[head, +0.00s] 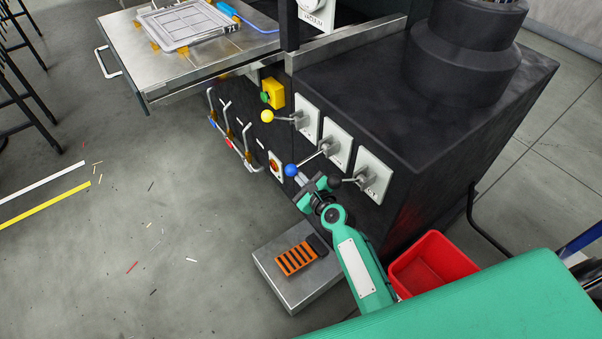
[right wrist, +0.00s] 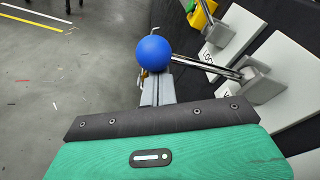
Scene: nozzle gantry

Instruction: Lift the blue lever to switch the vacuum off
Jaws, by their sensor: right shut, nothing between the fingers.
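The blue lever's ball knob (head: 291,170) sits at the end of a metal rod that sticks out from the middle white plate (head: 338,146) on the machine's dark side. My right gripper (head: 301,180) is shut and empty, its fingertips right by the knob. In the right wrist view the blue ball (right wrist: 153,53) shows just beyond the tips of the closed fingers (right wrist: 158,88), and the rod runs right to its grey mount (right wrist: 262,84). I cannot tell whether the fingers touch the ball. My left gripper is not in view.
A yellow-knobbed lever (head: 267,116) is to the left and a dark-knobbed lever (head: 334,183) to the right. A red bin (head: 432,264) and a grey step with an orange-slatted pedal (head: 297,257) are below.

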